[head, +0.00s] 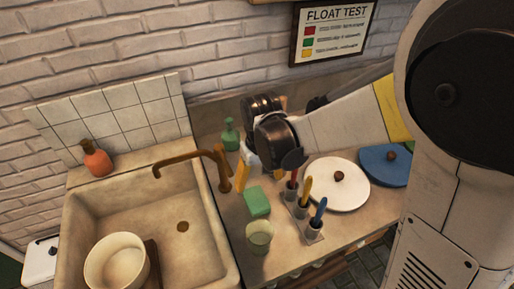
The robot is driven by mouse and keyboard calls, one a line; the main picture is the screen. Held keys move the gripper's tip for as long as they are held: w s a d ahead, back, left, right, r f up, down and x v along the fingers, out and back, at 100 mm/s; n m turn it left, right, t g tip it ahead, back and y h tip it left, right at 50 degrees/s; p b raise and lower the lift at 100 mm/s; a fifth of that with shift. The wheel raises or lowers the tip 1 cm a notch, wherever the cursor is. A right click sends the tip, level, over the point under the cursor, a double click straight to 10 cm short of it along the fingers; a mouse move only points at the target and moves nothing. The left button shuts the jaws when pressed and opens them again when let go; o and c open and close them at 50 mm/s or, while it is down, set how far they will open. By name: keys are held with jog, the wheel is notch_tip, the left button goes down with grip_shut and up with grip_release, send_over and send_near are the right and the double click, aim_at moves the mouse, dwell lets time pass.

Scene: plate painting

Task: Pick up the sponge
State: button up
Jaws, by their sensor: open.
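The sponge (257,202) is a green block lying on the countertop, just right of the sink and behind a glass. My gripper (246,180) is above and behind the sponge, at the end of my arm reaching in from the right. It is open, with nothing seen in it. One yellow finger shows clearly. The rest of the gripper is partly hidden by my dark wrist joint. The gripper looks apart from the sponge, though the exact gap is hard to judge.
A glass (259,238) stands in front of the sponge. A holder with brushes (304,210) stands to its right, beside a white plate (346,190) and a blue plate (378,171). The faucet (223,170) and sink (93,205) are left. A green bottle (230,137) stands behind.

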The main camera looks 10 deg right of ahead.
aim_at(256, 199)
jog(key=f, duration=0.2)
jog(key=f+b, duration=0.1)
jog(key=f, duration=0.2)
jog(key=w+f+b, duration=0.1)
jog(key=f, duration=0.1)
jog(key=shift+a+f, duration=0.2)
jog(key=shift+a, duration=0.05)
notch_tip(256, 199, down, 5)
jog(key=b, duration=0.3)
jog(key=shift+f, duration=0.1)
jog(key=c, duration=0.9)
notch_tip(256, 199, up, 10)
jog(key=p, duration=0.4)
